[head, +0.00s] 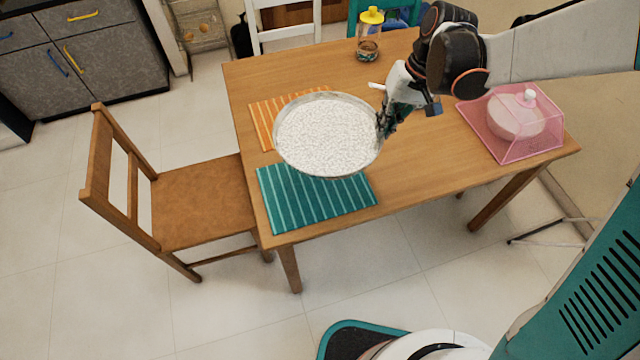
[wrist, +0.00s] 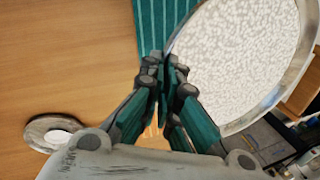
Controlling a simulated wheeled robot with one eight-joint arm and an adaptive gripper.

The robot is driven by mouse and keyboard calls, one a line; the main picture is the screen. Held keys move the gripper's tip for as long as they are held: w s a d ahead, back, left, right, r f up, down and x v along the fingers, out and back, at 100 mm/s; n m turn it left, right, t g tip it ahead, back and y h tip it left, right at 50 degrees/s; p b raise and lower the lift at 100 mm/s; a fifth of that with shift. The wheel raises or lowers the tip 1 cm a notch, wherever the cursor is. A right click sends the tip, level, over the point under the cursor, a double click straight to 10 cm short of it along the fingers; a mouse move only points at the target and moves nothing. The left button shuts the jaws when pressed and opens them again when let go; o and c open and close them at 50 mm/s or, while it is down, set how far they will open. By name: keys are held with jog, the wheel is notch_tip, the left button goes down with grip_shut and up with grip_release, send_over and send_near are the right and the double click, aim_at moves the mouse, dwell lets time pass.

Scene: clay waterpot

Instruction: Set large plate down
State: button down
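The large plate (head: 328,134) is round, with a speckled white face and a grey metallic rim. In the head view it covers parts of the orange striped mat (head: 264,124) and the teal striped mat (head: 315,202) on the wooden table (head: 425,165). My gripper (head: 381,128) is at the plate's right edge. In the wrist view my gripper (wrist: 166,80) has its fingertips together on the rim of the plate (wrist: 240,55). The plate appears held above the table; the exact gap under it cannot be told.
A pink box with a rounded lidded pot (head: 515,120) stands at the table's right end. A yellow-lidded jar (head: 369,40) stands at the back edge. A wooden chair (head: 195,200) is at the left. The table's front right is clear.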

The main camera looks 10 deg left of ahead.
aim_at(365, 180)
jog(key=shift+s+a+f, duration=0.1)
jog(key=shift+a+f, duration=0.25)
notch_tip(365, 180, down, 19)
jog(key=b, duration=0.7)
jog(key=shift+f, duration=0.1)
jog(key=c, duration=2.2)
grip_release()
jog(key=o, duration=0.4)
